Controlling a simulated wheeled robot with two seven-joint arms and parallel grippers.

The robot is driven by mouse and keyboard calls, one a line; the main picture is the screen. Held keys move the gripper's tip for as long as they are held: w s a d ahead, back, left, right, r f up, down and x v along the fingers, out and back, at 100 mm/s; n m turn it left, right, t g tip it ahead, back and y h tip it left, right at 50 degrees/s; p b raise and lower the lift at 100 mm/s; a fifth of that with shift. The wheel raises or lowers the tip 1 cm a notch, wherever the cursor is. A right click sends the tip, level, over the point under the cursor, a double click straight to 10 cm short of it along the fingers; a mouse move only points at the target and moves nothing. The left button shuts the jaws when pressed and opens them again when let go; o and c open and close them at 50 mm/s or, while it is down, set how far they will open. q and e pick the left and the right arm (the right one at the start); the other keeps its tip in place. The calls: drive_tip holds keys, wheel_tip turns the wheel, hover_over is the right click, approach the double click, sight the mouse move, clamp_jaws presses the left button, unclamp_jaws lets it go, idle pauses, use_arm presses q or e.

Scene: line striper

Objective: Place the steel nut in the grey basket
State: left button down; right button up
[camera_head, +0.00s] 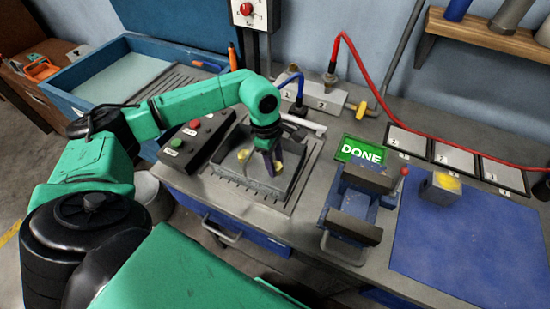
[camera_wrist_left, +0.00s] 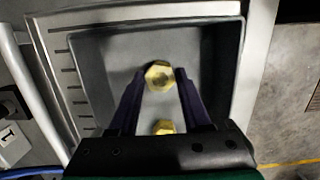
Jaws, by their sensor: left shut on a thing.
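The grey basket (camera_head: 293,160) stands on the bench in the head view, and its walls fill much of the left wrist view (camera_wrist_left: 85,60). My left gripper (camera_head: 272,168) reaches down inside it. In the left wrist view its fingers (camera_wrist_left: 160,82) are shut on a brass-yellow hex nut (camera_wrist_left: 158,76) at their tips. A second yellow hex piece (camera_wrist_left: 164,127) shows lower, partly hidden by the gripper body. No nut that looks plain steel shows. My right gripper is not in view.
A blue vise (camera_head: 352,205) and a green DONE sign (camera_head: 360,151) stand right of the basket. A grey block with a yellow top (camera_head: 440,188) sits on the blue mat (camera_head: 470,245). A button box (camera_head: 190,140) stands close on the left.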

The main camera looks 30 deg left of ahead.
use_arm(q)
drive_tip(key=shift+f, duration=0.1)
drive_tip(key=shift+w+f, duration=0.1)
drive_tip(key=shift+c, duration=1.8)
unclamp_jaws()
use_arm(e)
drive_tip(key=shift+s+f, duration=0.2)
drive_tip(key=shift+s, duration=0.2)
use_arm(q)
drive_tip(key=shift+r, duration=0.3)
wheel_tip(320, 180, up, 12)
drive_tip(key=a+b, duration=0.2)
drive_tip(key=shift+f+b, duration=0.2)
drive_tip(key=shift+b, duration=0.15)
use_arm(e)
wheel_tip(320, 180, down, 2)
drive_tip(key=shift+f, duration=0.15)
